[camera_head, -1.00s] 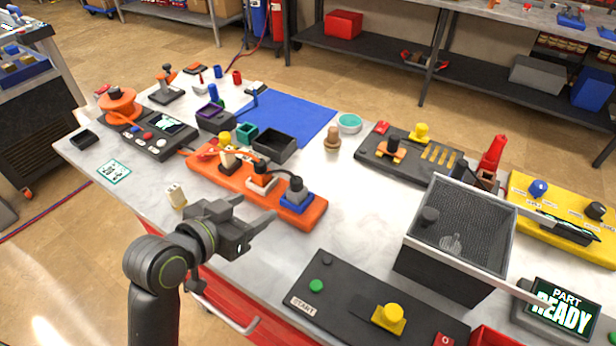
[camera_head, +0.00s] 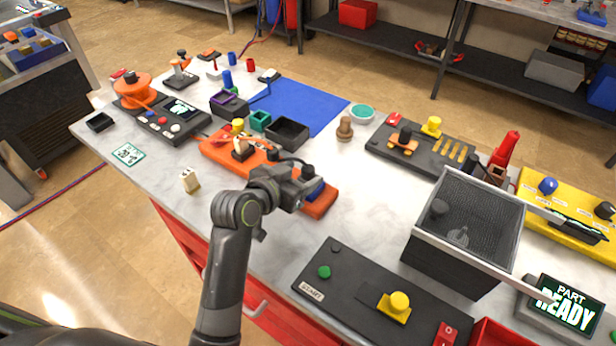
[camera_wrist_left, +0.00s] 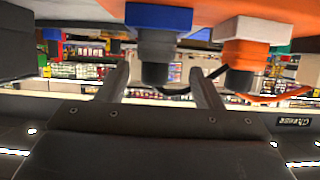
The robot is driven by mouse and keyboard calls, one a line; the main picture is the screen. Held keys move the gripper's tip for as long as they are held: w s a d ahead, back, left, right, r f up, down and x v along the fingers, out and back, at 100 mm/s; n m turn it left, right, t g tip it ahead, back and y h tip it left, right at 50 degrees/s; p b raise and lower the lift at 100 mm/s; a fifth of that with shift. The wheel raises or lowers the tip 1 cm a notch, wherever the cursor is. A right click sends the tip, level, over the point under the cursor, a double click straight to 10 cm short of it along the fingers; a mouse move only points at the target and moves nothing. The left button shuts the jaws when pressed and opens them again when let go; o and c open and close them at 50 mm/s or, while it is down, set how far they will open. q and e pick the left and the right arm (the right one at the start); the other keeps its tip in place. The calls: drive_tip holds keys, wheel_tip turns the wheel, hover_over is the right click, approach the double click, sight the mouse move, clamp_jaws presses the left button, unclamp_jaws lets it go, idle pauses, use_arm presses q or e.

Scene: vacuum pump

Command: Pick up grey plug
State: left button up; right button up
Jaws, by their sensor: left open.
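The grey plug (camera_wrist_left: 155,46) has a dark end and sits in a blue socket (camera_wrist_left: 158,17) in the left wrist view. In the head view my left gripper mostly hides the plug; part of the blue socket (camera_head: 314,190) shows on the right end of the orange block (camera_head: 320,205). My left gripper (camera_head: 302,182) is at that end of the block. In the wrist view its two fingers (camera_wrist_left: 158,74) stand apart, one on each side of the plug's dark end, with gaps visible. My right gripper is not in view.
A cream plug (camera_head: 190,181) stands on the table to the left. A black START panel (camera_head: 350,290) and a mesh-topped box (camera_head: 450,265) are to the right.

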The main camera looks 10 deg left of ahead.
sight(303, 176)
use_arm(q)
drive_tip(key=x, duration=0.3)
drive_tip(key=shift+d+f+p, duration=0.1)
drive_tip(key=shift+d+p, duration=0.25)
drive_tip(key=shift+p, duration=0.05)
drive_tip(key=shift+w+d+f, duration=0.2)
drive_tip(key=shift+w+f, duration=0.1)
drive_tip(key=shift+w, duration=0.25)
drive_tip(key=c, duration=1.1)
